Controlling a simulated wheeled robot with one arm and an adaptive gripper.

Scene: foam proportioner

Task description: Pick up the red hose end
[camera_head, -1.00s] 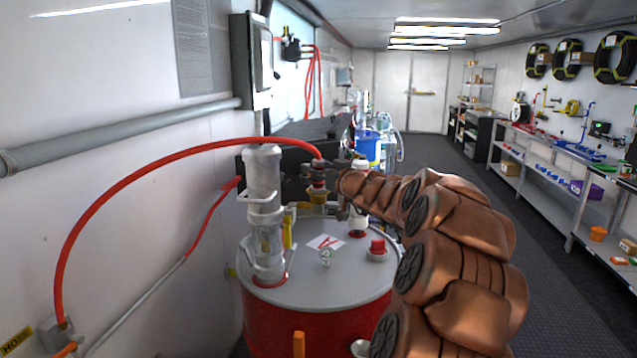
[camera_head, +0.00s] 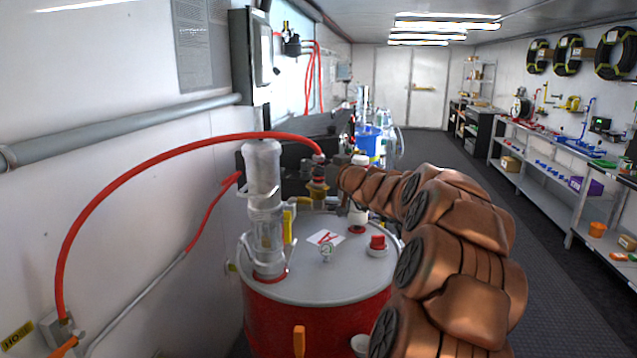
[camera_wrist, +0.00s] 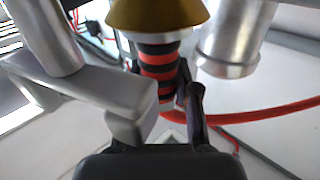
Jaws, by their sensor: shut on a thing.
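The red hose end (camera_head: 319,166) stands upright above the brass fitting (camera_head: 318,190) over the tank (camera_head: 320,285). The red hose (camera_head: 140,172) arches from it to the left wall. In the wrist view the hose end (camera_wrist: 158,72) has red and black bands, and the brass cone (camera_wrist: 157,14) touches it or is very close. My gripper (camera_wrist: 160,90) is shut on the banded hose end, with one dark finger on each side. In the head view my arm reaches it from the right, and the fingers are small and partly hidden.
A clear cylinder (camera_head: 264,215) with a metal handle stands left of the fitting on the tank top. The wall is close on the left; the floor (camera_head: 465,200) is open behind right.

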